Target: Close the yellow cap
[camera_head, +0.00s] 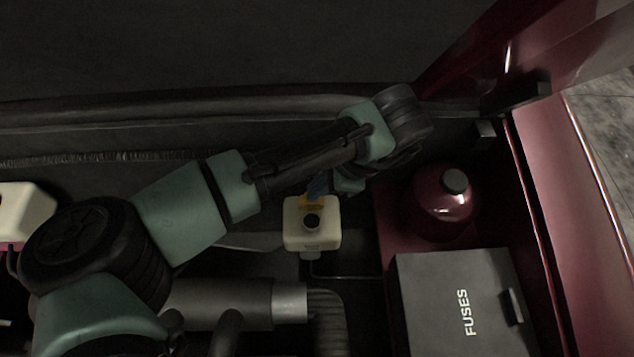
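A small yellow cap (308,202) shows at the back edge of the top of a cream-coloured reservoir (298,238). A round dark opening or neck (312,221) sits on the reservoir top, just in front of the yellow piece. The yellow cap appears raised, off the dark opening. My gripper (318,188) is right behind and above the cap, with a blue part showing at its tip. It is close to the cap; I cannot tell whether it touches. The fingers are small, dark and partly hidden by my wrist, so their opening is unclear.
A black box marked FUSES (445,275) stands at the lower right. A dark red round vessel with a black cap (443,203) is behind it. A grey pipe (245,303) and a ribbed hose (327,318) lie in front of the reservoir. A red body panel (585,220) bounds the right.

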